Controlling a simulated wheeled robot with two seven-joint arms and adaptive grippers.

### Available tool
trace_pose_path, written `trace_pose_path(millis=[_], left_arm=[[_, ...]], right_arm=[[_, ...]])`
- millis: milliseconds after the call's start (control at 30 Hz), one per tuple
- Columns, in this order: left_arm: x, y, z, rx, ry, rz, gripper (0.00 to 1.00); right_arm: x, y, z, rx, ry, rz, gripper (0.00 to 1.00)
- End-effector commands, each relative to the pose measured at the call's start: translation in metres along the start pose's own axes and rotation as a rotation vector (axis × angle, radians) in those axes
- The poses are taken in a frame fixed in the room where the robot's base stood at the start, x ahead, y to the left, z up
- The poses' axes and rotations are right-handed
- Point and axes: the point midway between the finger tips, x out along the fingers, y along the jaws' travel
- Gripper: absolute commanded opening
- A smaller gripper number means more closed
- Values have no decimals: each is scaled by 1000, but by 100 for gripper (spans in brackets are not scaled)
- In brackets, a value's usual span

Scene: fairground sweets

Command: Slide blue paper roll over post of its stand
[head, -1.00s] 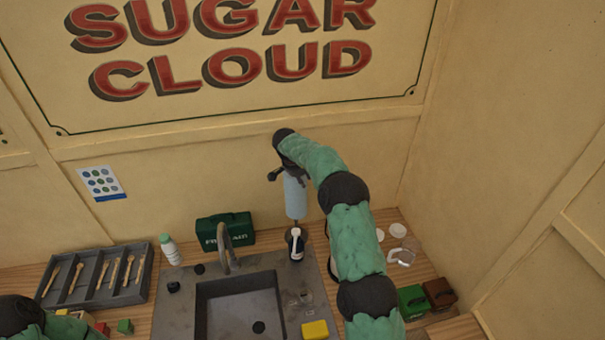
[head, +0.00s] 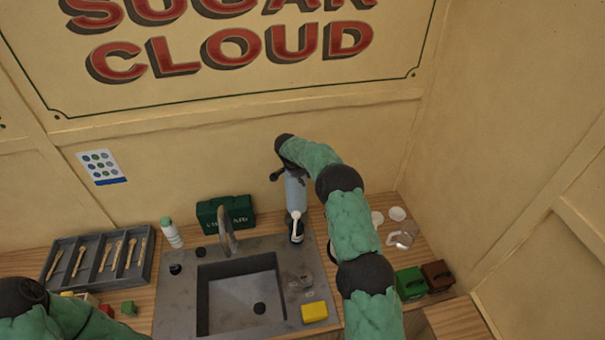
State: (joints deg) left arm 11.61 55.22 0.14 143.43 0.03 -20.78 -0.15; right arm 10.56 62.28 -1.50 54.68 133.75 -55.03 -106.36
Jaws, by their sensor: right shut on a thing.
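The light blue paper roll (head: 296,190) hangs upright at the back of the counter, behind the sink's right side. My right gripper (head: 283,173) is shut on its upper end, partly hidden by my own wrist. The roll's lower end reaches down behind a dark bottle with a white top (head: 296,230). The stand and its post cannot be made out now, so I cannot tell whether the roll is around the post. My left gripper is out of view; only part of my left arm shows at the lower left.
The grey sink (head: 240,295) with its tap (head: 228,232) fills the middle. A green box (head: 226,212) and a white bottle (head: 171,233) stand behind it. A cutlery tray (head: 95,262) is at left. A yellow sponge (head: 314,312), green tin (head: 411,283) and brown tin (head: 437,275) are at right.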

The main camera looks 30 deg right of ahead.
Motion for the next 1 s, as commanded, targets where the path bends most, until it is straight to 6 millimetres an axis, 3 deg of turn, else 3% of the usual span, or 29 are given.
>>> trace_pose_path(millis=[700,1000], left_arm=[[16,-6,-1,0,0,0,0],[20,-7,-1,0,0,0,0]], right_arm=[[58,-1,23,0,0,0,0],[72,-2,28,0,1,0,0]])
